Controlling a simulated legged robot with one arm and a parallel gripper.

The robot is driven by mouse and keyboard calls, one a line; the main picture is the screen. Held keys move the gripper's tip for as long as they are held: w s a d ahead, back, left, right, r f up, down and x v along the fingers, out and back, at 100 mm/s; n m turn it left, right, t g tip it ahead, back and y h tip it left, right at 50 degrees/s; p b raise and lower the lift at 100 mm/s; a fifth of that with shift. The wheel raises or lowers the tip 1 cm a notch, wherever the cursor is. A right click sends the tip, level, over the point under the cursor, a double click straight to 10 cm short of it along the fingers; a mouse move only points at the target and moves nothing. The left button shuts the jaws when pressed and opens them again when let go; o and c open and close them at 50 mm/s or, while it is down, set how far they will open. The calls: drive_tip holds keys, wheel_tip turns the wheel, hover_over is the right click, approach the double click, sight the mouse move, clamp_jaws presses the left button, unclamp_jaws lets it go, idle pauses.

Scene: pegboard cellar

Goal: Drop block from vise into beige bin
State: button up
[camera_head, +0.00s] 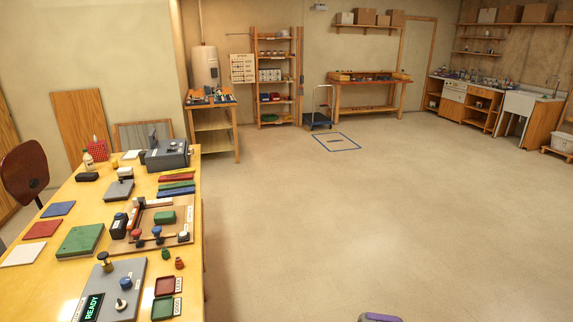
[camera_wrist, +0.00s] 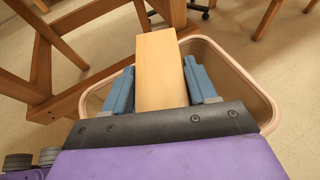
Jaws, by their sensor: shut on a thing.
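In the wrist view, my gripper (camera_wrist: 159,68) is shut on a plain light wooden block (camera_wrist: 162,88), with a blue-grey finger on each side of it. The beige bin (camera_wrist: 264,108) is behind the block and fingers, and its rim shows to both sides of them. The block overlaps the bin's opening in the picture. I cannot tell how high the block is above the rim. The bin's floor is mostly hidden. The bin does not show in the head view, and I cannot clearly make out a vise there.
Wooden legs and a crossbar (camera_wrist: 70,104) stand close to the bin's left and far side. In the head view, a yellow workbench (camera_head: 40,274) with coloured plates and devices runs along the left. The concrete floor (camera_head: 350,215) to its right is wide and clear.

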wheel_tip(320, 180, down, 4)
drive_tip(key=shift+r+b, duration=0.1)
drive_tip(key=shift+b, duration=0.55)
drive_tip(key=o, duration=1.1)
drive_tip(key=shift+o, duration=0.2)
drive_tip(key=p+v, duration=0.3)
drive_tip(key=v, duration=1.4)
drive_tip(key=shift+d+p, duration=0.2)
drive_tip(key=shift+p, duration=0.15)
drive_tip(key=shift+r, duration=0.1)
